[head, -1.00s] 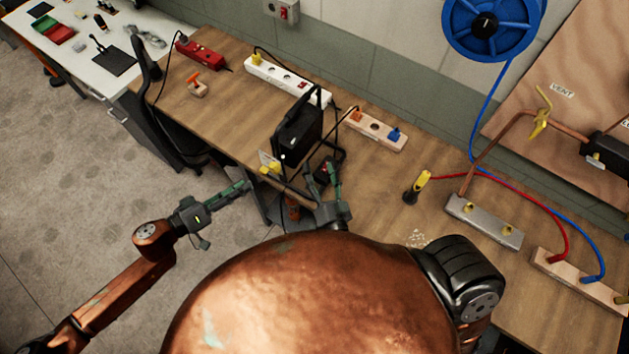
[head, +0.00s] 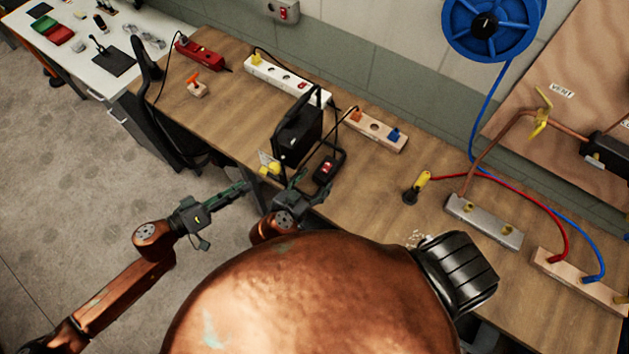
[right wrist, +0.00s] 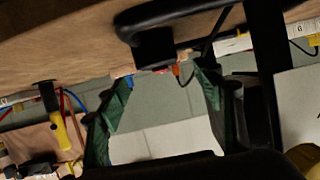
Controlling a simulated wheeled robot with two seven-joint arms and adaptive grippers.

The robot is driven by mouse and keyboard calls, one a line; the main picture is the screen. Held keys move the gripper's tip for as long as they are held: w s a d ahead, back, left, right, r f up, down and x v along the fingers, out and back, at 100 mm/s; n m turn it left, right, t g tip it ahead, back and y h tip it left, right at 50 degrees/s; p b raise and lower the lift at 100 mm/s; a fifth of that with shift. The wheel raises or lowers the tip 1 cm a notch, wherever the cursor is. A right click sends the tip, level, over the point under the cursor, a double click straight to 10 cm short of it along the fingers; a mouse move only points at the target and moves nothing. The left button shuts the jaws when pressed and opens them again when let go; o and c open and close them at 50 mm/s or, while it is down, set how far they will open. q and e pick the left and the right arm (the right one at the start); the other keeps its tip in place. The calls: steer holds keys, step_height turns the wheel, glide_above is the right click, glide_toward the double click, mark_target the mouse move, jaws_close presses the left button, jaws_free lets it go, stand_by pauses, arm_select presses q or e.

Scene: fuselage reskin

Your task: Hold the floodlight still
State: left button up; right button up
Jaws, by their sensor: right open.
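The black floodlight (head: 298,137) stands upright on the wooden bench near its front edge, on a black tube frame with a red switch (head: 326,168). My right gripper (head: 292,186) is open at the front edge, close to the near side of the floodlight's frame; contact is unclear. In the right wrist view, the green fingers of my right gripper (right wrist: 157,100) are apart with nothing gripped between them, and a black bar (right wrist: 190,17), seemingly the frame, crosses above. My left gripper (head: 245,187) hangs over the floor left of the floodlight, touching nothing; its opening is unclear.
A white power strip (head: 287,80) and a wooden socket block (head: 375,130) lie behind the floodlight, with cables near it. A yellow-handled tool (head: 417,187) stands to the right. The bench (head: 225,110) is mostly clear left of the floodlight.

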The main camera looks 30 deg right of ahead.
mark_target(323, 173)
steer(key=shift+x, duration=3.85)
steer(key=shift+f, duration=0.1)
steer(key=shift+c, duration=0.4)
jaws_close()
